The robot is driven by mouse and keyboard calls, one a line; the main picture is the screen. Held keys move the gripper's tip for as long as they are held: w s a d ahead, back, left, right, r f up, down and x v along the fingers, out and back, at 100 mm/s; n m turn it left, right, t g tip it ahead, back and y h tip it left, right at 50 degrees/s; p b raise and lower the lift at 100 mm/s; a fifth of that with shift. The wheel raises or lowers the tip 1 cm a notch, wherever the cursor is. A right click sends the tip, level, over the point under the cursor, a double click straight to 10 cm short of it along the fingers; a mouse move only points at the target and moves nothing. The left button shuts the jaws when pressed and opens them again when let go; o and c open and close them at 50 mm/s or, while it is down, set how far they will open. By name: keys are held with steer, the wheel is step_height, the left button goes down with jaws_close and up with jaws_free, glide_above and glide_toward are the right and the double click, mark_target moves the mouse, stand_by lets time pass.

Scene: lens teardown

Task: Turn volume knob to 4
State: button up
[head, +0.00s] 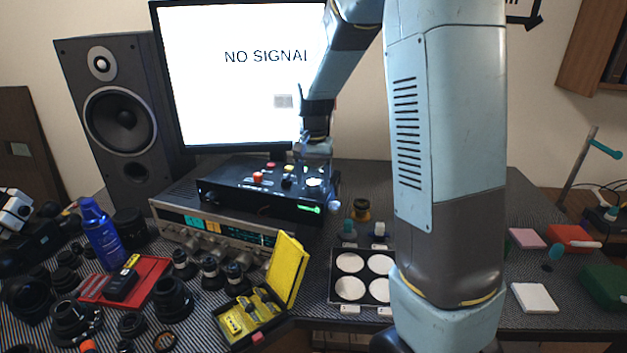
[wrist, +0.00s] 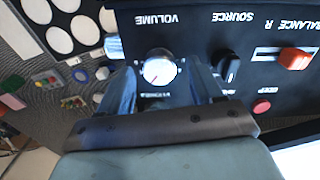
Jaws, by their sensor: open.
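The volume knob (wrist: 160,70) is a round knob with a white top on the black control box (wrist: 190,48). The word VOLUME appears upside down beside it in the wrist view, and I cannot read its setting. My gripper (wrist: 165,85) is open, with one finger on each side of the knob; I cannot tell whether either finger touches it. In the head view my gripper (head: 313,158) points down over the right end of the box (head: 235,193), and the knob (head: 314,183) shows as a bright spot just below it.
The SOURCE knob (wrist: 229,66) stands close beside one finger, with the orange balance slider (wrist: 295,58) and a red button (wrist: 261,106) farther along. The box rests on a silver receiver (head: 190,226). A monitor (head: 235,75) stands close behind.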

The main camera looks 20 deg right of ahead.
mark_target(313, 181)
steer(key=shift+f, duration=0.6)
steer(key=shift+c, duration=0.4)
steer(key=c, duration=1)
steer(key=shift+n, duration=0.8)
steer(key=o, duration=1.1)
steer(key=shift+r, duration=0.1)
step_height(313, 181, up, 14)
steer(key=shift+f, duration=0.25)
